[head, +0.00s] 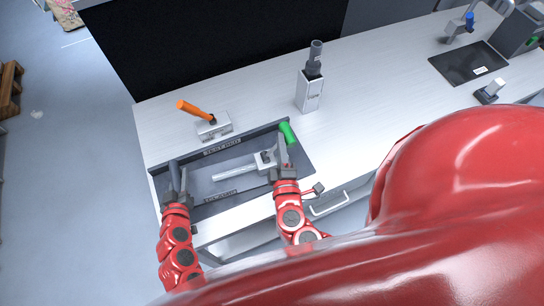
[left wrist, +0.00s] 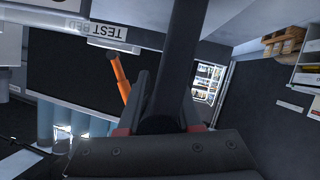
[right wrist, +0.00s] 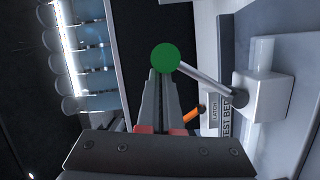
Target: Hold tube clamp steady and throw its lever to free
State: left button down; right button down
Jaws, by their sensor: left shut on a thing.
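The clamp is a light grey block (head: 265,160) with a pale tube (head: 234,173) pointing left, on a dark tray marked TEST BED (head: 300,170). Its lever ends in a green grip (head: 287,132); in the right wrist view the green end (right wrist: 165,57) sits on a metal rod from the block (right wrist: 262,95). My left gripper (head: 176,190) is shut on a dark bar (left wrist: 185,50) at the tray's left end; I cannot tell whether the bar joins the tray. My right gripper (right wrist: 160,78) looks shut, its tips just short of the green grip; contact is unclear.
A grey block with an orange lever (head: 195,111) stands behind the tray. A black mat (head: 468,63) and a small stand (head: 489,92) lie far right. The bench between is clear.

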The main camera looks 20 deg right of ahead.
pick_arm(q)
jog(key=shift+f, duration=0.1)
pick_arm(e)
jog(key=s+a+r, duration=0.2)
jog(key=s+a, duration=0.5)
jog(key=s, duration=0.2)
dwell(0.7)
pick_arm(q)
jog(key=c, duration=0.5)
grip_release()
pick_arm(e)
jog(key=shift+d, duration=0.1)
pick_arm(q)
jog(key=shift+s, duration=0.1)
